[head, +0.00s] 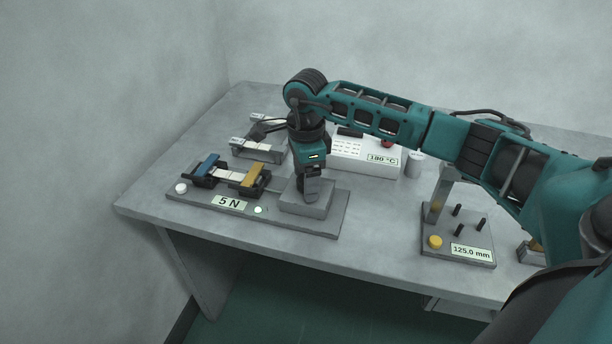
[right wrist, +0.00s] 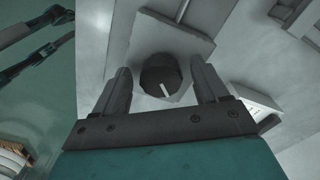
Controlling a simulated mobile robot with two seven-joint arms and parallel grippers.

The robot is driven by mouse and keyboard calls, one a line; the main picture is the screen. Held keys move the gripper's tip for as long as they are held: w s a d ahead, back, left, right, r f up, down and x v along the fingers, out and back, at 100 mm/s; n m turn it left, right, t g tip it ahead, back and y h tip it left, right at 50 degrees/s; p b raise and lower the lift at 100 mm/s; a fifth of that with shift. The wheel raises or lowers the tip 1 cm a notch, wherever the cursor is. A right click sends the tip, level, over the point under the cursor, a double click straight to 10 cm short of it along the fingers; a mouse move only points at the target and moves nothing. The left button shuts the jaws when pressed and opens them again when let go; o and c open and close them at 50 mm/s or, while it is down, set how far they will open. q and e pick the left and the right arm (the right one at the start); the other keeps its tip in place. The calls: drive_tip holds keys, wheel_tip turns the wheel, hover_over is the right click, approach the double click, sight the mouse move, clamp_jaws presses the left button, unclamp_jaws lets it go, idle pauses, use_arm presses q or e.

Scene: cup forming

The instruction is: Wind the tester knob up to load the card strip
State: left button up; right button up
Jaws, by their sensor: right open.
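The tester (head: 328,225) is a grey base plate on the table with a "5 N" label (head: 229,204). A pale card strip (head: 229,175) lies between a blue clamp (head: 208,164) and a yellow clamp (head: 257,175). The dark round knob (right wrist: 160,75) with a white pointer mark sits on the tester's grey block (head: 309,201); in the head view my gripper hides it. My right gripper (head: 309,198) points down over the block. In the right wrist view its open fingers (right wrist: 161,90) stand on either side of the knob, with gaps visible.
A white box labelled 180 °C (head: 366,156) with a red button stands behind my right arm. A grey cup (head: 415,164) is beside it. A 125.0 mm gauge stand (head: 458,236) with dark pegs is at the right. The front table strip between tester and stand is clear.

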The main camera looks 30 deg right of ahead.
drive_tip(key=shift+c, duration=0.3)
drive_tip(key=c, duration=1)
drive_tip(key=shift+m, duration=0.5)
drive_tip(key=shift+w+d+m+p, duration=0.1)
drive_tip(key=shift+m+p, duration=0.2)
drive_tip(key=shift+m, duration=2.1)
drive_tip(key=o, duration=1.1)
drive_tip(key=shift+c, duration=0.2)
drive_tip(key=shift+r, duration=0.1)
